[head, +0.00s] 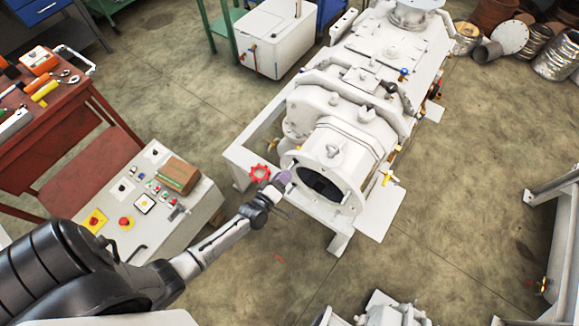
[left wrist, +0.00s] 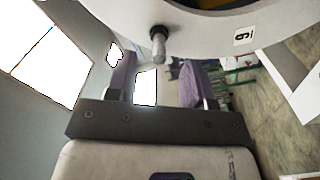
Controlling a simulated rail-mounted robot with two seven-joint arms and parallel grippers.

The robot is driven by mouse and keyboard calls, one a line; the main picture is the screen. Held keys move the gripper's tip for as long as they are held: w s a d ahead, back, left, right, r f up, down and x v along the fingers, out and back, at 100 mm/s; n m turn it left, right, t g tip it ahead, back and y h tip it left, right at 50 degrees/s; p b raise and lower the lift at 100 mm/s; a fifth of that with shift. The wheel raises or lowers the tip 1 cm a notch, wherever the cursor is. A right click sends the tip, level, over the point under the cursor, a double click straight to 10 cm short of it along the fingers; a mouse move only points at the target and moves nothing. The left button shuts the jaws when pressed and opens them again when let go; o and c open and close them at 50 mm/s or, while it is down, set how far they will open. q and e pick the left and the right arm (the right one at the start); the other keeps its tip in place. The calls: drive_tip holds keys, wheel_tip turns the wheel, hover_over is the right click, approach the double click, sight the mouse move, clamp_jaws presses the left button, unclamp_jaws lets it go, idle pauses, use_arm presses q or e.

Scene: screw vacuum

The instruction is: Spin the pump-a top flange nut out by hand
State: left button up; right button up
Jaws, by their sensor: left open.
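The white pump (head: 345,145) stands in the middle of the head view, its round end flange (head: 318,205) with a dark opening turned toward me. My left gripper (head: 285,177), with purple finger pads, is at the flange's upper left rim. In the left wrist view its two fingers (left wrist: 157,75) are apart and empty. A dark round nut with a pale stud end (left wrist: 158,45) sticks out from the flange (left wrist: 205,25) and lines up with the gap between the fingers; whether they touch it, I cannot tell. The gripper hides this nut in the head view.
A red handwheel (head: 259,173) is just left of my gripper. A red workbench (head: 60,130) with tools is at the left. Open floor (head: 440,230) lies right of the pump.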

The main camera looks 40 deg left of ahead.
use_arm(q)
drive_tip(key=s+d, duration=0.1)
drive_tip(key=s, duration=0.7)
drive_tip(key=shift+s, duration=0.15)
drive_tip(key=shift+d, duration=0.1)
idle(1.0)
drive_tip(key=shift+f, duration=0.1)
